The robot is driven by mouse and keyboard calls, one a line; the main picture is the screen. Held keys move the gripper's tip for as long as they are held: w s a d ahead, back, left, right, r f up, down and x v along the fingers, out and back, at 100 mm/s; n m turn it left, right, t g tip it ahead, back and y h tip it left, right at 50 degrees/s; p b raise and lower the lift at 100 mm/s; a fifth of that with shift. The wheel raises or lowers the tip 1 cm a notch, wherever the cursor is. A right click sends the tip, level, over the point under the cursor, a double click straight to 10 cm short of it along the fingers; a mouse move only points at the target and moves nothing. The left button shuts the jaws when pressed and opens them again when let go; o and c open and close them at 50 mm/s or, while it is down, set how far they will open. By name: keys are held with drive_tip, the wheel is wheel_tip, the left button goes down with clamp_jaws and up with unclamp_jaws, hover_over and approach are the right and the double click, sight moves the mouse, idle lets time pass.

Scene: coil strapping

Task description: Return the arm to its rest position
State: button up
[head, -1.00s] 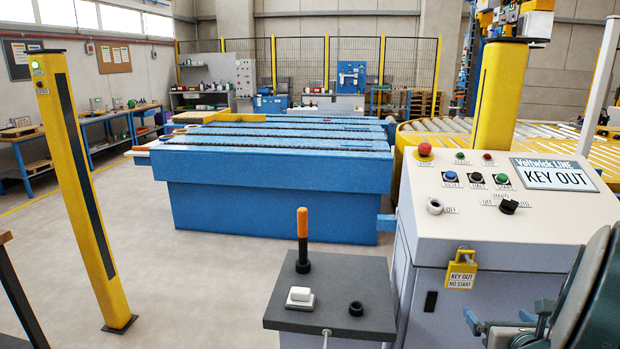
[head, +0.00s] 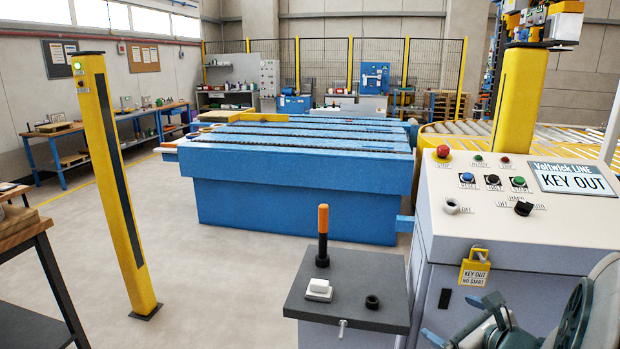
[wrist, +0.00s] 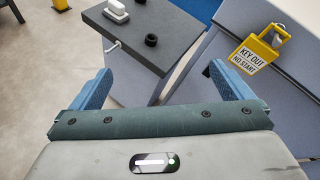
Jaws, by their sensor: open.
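My gripper (head: 472,334) shows at the lower right of the head view, in front of the control console, with my arm beside it at the right edge. In the wrist view my gripper (wrist: 166,95) has its two blue fingers wide apart, with nothing between them. Beyond the fingers are the small dark-topped stand (wrist: 140,32) and the console's front with a yellow padlock (wrist: 259,47) tagged "KEY OUT NO START".
The console (head: 500,225) stands right, its sign (head: 572,178) reading "KEY OUT". The stand (head: 350,290) carries an orange-handled lever (head: 323,235) and a white block (head: 318,289). A yellow post (head: 118,190) and a dark bench (head: 40,245) are left. Open floor lies between.

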drive_tip(key=s+a+n+g+y+p, duration=0.1)
drive_tip(key=s+a+n+g+y, duration=0.2)
drive_tip(key=a+n, duration=0.45)
drive_tip(key=s+a+n+g+p, duration=0.1)
drive_tip(key=s+a+n+g, duration=0.3)
drive_tip(key=a+n, duration=0.35)
drive_tip(key=s+r+n+g+h+p, duration=0.1)
drive_tip(key=s+r+n+g+h, duration=0.2)
drive_tip(key=n, duration=1)
drive_tip(key=shift+s+d+r+n+h+p, duration=0.35)
drive_tip(key=shift+s+h, duration=1.25)
drive_tip(key=shift+s, duration=0.85)
